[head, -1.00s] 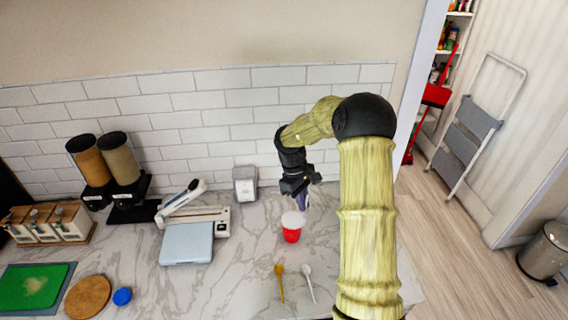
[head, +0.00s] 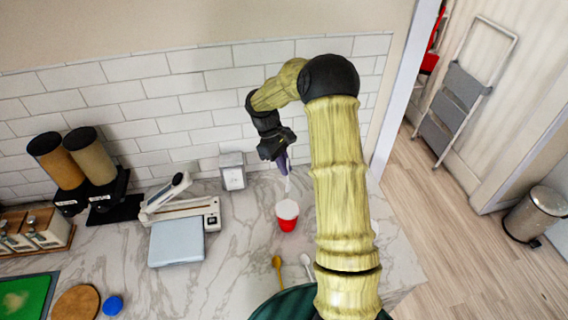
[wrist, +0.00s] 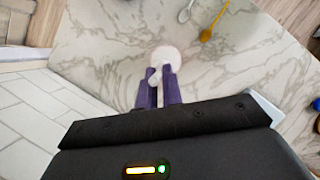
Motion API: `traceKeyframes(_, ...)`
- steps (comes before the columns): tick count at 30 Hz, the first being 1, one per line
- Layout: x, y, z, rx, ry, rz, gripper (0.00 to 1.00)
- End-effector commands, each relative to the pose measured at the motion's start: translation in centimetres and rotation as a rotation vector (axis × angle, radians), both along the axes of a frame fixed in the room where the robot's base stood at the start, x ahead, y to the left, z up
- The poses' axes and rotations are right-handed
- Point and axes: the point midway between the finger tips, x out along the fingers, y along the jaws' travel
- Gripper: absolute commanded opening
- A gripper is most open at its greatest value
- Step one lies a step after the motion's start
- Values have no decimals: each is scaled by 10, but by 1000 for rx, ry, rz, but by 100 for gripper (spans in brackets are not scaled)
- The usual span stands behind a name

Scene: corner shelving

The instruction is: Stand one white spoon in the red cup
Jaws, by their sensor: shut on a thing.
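The red cup (head: 288,225) with a white inside stands upright on the marble counter; the wrist view shows its round white opening (wrist: 168,54) just beyond my fingertips. My gripper (head: 284,165), with purple fingers, is shut on a white spoon (head: 288,184). The spoon hangs down from the fingers towards the cup. Its pale end shows at the fingers in the wrist view (wrist: 153,74). I cannot tell whether its lower end is inside the cup rim. Another white spoon (head: 306,264) lies on the counter in front of the cup.
A yellow spoon (head: 278,267) lies beside the loose white spoon. A grey-white box (head: 232,172) stands by the tiled wall. A slicer-like device (head: 178,232) and two dispensers (head: 75,165) stand to the left. The counter between the device and cup is clear.

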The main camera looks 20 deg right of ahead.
Motion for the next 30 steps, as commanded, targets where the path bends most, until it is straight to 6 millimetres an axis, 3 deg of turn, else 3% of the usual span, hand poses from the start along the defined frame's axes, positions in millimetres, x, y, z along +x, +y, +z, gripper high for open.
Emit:
traceKeyframes(8, 0, 0, -8, 0, 0, 0, 0)
traceKeyframes(30, 0, -1, -55, 0, 0, -2, 0)
